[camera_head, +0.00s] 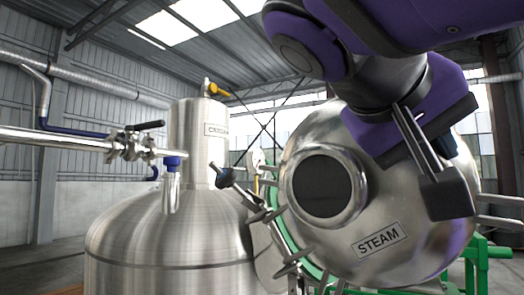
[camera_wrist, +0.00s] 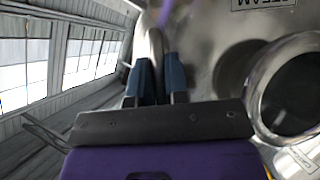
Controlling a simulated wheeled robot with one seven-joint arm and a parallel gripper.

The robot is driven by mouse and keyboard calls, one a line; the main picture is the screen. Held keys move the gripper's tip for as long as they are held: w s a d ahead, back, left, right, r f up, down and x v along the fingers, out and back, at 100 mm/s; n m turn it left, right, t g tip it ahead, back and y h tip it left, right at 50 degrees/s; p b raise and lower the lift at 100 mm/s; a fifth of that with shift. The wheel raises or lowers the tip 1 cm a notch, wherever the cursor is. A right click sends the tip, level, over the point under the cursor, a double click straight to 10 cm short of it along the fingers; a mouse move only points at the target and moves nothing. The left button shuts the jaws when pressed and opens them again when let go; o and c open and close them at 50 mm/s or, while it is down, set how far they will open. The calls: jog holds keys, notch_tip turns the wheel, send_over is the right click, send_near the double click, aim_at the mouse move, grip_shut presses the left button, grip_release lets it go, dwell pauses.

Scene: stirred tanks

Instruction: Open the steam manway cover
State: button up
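The steam manway cover (camera_head: 390,262) is a shiny metal dome with a STEAM plate and a round dark sight port (camera_head: 327,186). It is tilted at right in the head view, with swing bolts (camera_head: 290,262) and a green ring along its left edge. I cannot tell whether it stands apart from its seat. My gripper (camera_head: 446,192) is in front of the dome's right side. In the wrist view, its two fingers (camera_wrist: 157,80) are close on both sides of a curved metal handle (camera_wrist: 153,45), which they appear to hold. The handle is hidden in the head view.
A brushed steel tank (camera_head: 165,235) with a tall neck stands at left. A horizontal pipe (camera_head: 50,140) with a black-handled valve runs to it. Green framework (camera_head: 482,262) is at lower right. Windows (camera_wrist: 80,60) fill the wrist view's left side.

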jog(key=o, duration=0.4)
jog(key=shift+o, duration=0.2)
